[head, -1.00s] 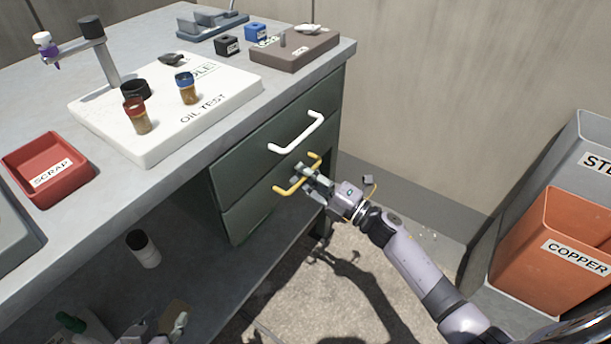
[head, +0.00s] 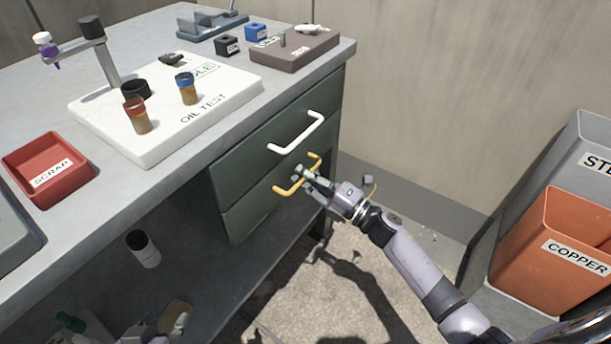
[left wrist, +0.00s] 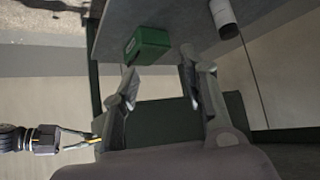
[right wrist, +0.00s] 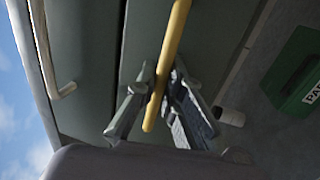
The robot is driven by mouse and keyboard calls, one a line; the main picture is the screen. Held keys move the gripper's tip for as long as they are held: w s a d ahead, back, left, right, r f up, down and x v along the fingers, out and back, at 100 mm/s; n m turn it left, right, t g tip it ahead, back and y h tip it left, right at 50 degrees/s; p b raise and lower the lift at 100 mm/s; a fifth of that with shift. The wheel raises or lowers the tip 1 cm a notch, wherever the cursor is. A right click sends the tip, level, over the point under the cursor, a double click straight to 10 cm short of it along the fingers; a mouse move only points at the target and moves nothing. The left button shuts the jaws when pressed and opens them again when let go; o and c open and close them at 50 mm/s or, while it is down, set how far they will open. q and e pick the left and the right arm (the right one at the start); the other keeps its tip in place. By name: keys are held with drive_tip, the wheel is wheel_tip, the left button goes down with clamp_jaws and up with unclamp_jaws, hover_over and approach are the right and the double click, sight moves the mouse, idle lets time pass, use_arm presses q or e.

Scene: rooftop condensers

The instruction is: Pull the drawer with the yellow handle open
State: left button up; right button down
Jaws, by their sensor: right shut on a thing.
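The drawer (head: 262,186) with the yellow handle (head: 284,190) is the green one below the drawer with the white handle (head: 296,137). Its front looks flush with the cabinet. My right gripper (head: 305,176) is shut on the yellow handle near its middle. In the right wrist view the handle (right wrist: 176,40) runs between the two fingers (right wrist: 160,100). My left gripper (left wrist: 160,92) is open and empty in the left wrist view, and only partly shows at the bottom edge of the head view.
The bench top carries a white oil test board (head: 165,112), a red scrap tray (head: 47,170) and a brown block (head: 294,52). An orange copper bin (head: 555,250) stands right. Floor before the drawers is clear.

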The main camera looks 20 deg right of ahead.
use_arm(q)
drive_tip(key=s+a+f+g+p, duration=0.1)
drive_tip(key=s+g+p, duration=0.1)
drive_tip(key=s, duration=0.2)
drive_tip(key=s+a+f+g+y+p, duration=0.1)
drive_tip(key=s+a+g, duration=0.1)
drive_tip(key=s, duration=0.3)
drive_tip(key=shift+s+g+p, duration=0.3)
drive_tip(key=shift+g+p, duration=0.05)
drive_tip(key=shift+g, duration=0.25)
use_arm(e)
drive_tip(key=r+v, duration=0.2)
drive_tip(key=v, duration=1)
drive_tip(key=r+v, duration=0.2)
drive_tip(key=v, duration=1)
drive_tip(key=shift+s+d+r, duration=0.3)
drive_tip(key=c, duration=1.7)
unclamp_jaws()
drive_tip(key=v, duration=1.2)
